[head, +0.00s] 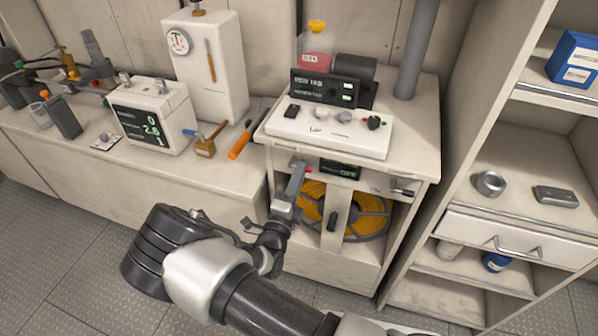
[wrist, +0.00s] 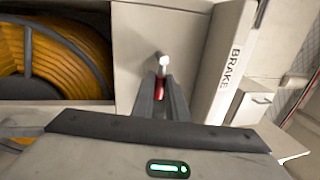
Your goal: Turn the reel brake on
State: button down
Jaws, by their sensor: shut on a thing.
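The reel brake lever has a red grip (wrist: 160,88) and a pale metal end, beside a strip lettered BRAKE (wrist: 230,70) in the wrist view. My gripper (wrist: 163,80) is shut on the red grip, with one dark finger on each side. In the head view my gripper (head: 298,172) is at the upper left front of the reel cabinet, and a bit of red (head: 309,170) shows by its fingertips. The orange reel (head: 366,216) sits inside the cabinet, also at the left of the wrist view (wrist: 62,62). A small dark display (head: 340,171) appears to read OFF.
A panel with knobs (head: 330,130) and a dark display box (head: 326,88) stand on the cabinet. An open shelf unit (head: 520,215) stands at right.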

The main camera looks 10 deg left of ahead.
jog(key=shift+n, duration=0.4)
jog(key=c, duration=1.7)
grip_release()
jog(key=shift+c, duration=0.2)
jog(key=shift+s, duration=0.1)
jog(key=v, duration=1.7)
jog(key=shift+s, duration=0.2)
jog(key=shift+d+r, duration=0.1)
jog(key=shift+d, duration=0.1)
